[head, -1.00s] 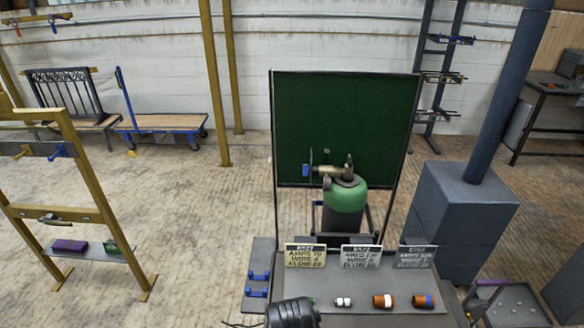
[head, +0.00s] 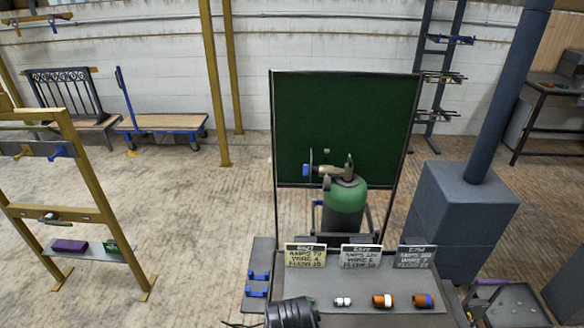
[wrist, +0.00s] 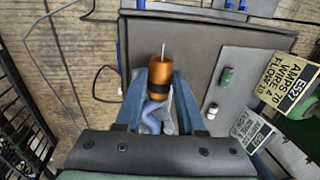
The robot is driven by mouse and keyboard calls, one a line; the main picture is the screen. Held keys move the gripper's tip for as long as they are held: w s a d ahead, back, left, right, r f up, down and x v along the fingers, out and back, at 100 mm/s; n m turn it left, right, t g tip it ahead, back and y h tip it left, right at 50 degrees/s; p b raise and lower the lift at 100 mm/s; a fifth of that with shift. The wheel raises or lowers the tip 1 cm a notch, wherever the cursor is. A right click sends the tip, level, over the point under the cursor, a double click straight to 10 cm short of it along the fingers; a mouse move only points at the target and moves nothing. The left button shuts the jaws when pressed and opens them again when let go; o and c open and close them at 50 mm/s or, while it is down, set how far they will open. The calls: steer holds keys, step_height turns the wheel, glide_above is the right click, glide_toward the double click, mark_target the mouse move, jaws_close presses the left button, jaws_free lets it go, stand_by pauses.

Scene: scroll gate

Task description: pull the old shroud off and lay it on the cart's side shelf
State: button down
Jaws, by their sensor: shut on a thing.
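The old shroud (wrist: 160,75) is an orange-copper sleeve with a dark band, in the middle of the wrist view. A thin pale wire sticks up out of its far end. A bent blue-violet piece (wrist: 152,115), like a torch neck, shows just below it. My gripper (wrist: 160,85) is shut on the shroud, a blue-grey finger on either side. Whether the shroud is still seated on the neck is hidden between the fingers. The cart's side shelf (head: 262,252) is the dark plate at the cart's left in the head view, with blue clips on it. My gripper is not clear in the head view.
The cart's grey top (head: 365,285) bears several small sleeves, including a white one (head: 342,301) and an orange one (head: 382,300). Three label plates, one of them here (head: 305,255), stand behind them. A green gas cylinder (head: 344,200) and a green screen (head: 345,120) stand beyond.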

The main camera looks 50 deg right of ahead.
steer(key=shift+w+a, duration=0.1)
steer(key=w+a, duration=0.5)
steer(key=w, duration=0.1)
steer(key=shift+w+a, duration=0.4)
stand_by(1.6)
stand_by(0.7)
